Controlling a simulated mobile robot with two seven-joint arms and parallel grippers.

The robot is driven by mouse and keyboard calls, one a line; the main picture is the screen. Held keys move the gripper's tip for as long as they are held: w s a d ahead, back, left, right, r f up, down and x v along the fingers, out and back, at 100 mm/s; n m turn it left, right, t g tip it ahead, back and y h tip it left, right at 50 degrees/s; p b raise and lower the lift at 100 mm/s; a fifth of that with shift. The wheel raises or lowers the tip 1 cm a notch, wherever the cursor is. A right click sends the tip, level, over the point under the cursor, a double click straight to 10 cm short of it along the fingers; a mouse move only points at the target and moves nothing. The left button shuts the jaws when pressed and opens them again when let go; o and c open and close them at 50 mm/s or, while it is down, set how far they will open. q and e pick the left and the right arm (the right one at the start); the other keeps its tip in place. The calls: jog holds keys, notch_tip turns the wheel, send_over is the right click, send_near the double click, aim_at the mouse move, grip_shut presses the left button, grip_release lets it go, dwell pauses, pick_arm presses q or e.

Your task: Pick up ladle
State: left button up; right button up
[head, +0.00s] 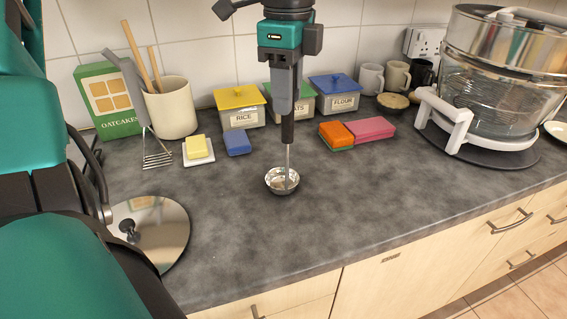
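The ladle has a black handle (287,131), a thin metal shaft and a round shiny metal bowl (281,182). It stands upright with its bowl low over the middle of the grey counter. I cannot tell whether the bowl touches the counter. My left gripper (284,108) points straight down from the top of the head view, its grey fingers closed around the upper end of the handle. The fingers hide the top of the handle. My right gripper is not in view.
Behind stand a rice canister (240,112), a flour canister (334,100) and a utensil pot (172,110). A blue sponge (238,142) and a butter dish (198,155) lie left, orange (336,136) and pink sponges (371,130) right. A glass cooker (487,85) stands far right.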

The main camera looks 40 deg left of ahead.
pick_arm(q)
grip_shut()
